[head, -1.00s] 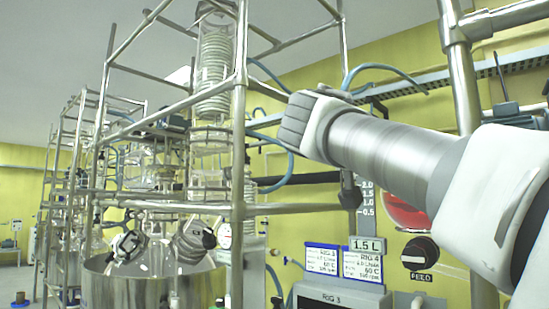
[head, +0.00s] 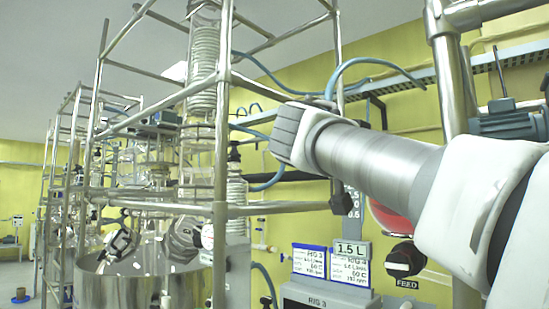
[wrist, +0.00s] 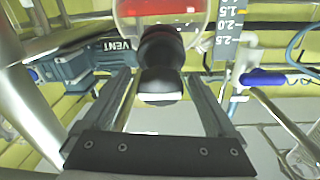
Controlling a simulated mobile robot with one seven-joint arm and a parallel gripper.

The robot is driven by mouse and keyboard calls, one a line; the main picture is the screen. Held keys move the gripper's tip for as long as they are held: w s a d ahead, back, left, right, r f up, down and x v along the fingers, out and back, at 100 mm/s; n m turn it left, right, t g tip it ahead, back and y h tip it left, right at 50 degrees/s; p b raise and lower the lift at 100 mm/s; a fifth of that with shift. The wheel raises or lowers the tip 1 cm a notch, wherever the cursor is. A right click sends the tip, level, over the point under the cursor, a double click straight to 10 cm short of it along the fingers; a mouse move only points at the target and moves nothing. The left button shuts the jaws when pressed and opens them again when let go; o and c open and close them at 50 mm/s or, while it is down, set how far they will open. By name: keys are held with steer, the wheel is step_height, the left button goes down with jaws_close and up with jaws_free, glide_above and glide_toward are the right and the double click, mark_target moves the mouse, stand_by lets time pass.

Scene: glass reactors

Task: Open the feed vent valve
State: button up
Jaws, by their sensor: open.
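In the wrist view a dark blue-grey valve body or arm with the white word VENT (wrist: 118,45) lies at the upper left, just beyond my left finger. A black, rounded fitting (wrist: 160,48) with a pale end shows between and beyond the fingers, below a clear vessel with red contents (wrist: 165,8). My gripper (wrist: 160,82) is open, with nothing clearly held between its fingers. In the head view my arm reaches in from the right and hides the fingers and the vent valve. A black FEED knob (head: 405,260) with a white bar is on the right.
Steel frame posts (head: 221,180) stand left of my arm, and a thick post (head: 455,75) stands behind it. Blue hoses (head: 375,62) loop above. RIG 3 and RIG 4 cards (head: 330,264) are below. A purple-blue handle (wrist: 264,78) is right in the wrist view.

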steer(key=c, duration=1.4)
steer(key=shift+n, duration=0.3)
